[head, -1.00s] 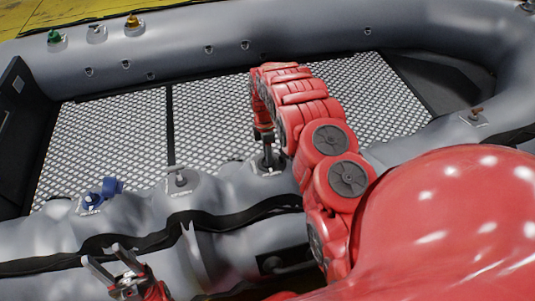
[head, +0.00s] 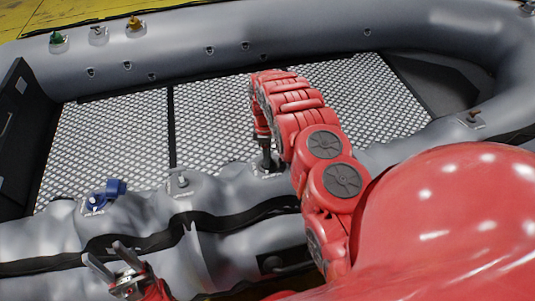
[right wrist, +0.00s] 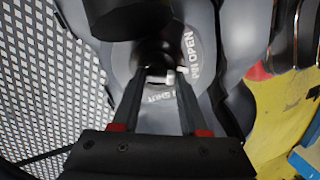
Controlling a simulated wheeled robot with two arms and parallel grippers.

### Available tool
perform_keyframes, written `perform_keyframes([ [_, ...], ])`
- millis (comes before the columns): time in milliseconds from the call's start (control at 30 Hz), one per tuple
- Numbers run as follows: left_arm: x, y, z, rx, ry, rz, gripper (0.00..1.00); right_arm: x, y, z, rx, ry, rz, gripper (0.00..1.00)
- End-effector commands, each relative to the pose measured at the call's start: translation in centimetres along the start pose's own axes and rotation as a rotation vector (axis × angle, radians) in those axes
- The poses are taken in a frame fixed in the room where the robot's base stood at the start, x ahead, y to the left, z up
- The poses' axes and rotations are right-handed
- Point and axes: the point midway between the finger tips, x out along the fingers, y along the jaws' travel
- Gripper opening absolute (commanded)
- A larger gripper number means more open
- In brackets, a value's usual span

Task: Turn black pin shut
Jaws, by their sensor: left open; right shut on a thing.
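The black pin (head: 268,162) stands on the near grey tube of the boat, partly hidden by my right gripper. My right gripper (head: 265,148) points down onto it and is shut on it. In the right wrist view, my two dark fingers (right wrist: 160,76) close around the dark pin (right wrist: 153,52), much of which is in shadow. I cannot tell which word the pin points to. My left gripper (head: 112,262) is open and empty at the lower left.
A blue valve (head: 115,187) and a grey valve (head: 180,181) stand left of the pin on the near tube. A brown-topped one (head: 474,114) is far right. Green (head: 56,37), white (head: 97,30) and orange (head: 134,22) ones line the far tube. The patterned floor (head: 110,135) is clear.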

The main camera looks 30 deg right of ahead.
Motion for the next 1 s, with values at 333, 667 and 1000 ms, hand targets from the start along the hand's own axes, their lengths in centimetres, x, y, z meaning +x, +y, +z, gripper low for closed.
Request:
perform_keyframes([
  [333, 1.6, -0.1, -0.3, 0.0, 0.0, 0.0, 0.5, -0.2, 0.0, -0.1, 0.329, -0.001, 0.0, 0.0],
  [667, 2.4, -0.1, -0.4, 0.0, 0.0, 0.0, 0.5, -0.1, 0.1, -0.3, 0.642, 0.001, 0.002, 0.0],
  [1000, 2.6, -0.1, -0.4, 0.0, 0.0, 0.0, 0.5, -0.1, 0.3, -0.3, 0.943, 0.001, 0.002, 0.0],
])
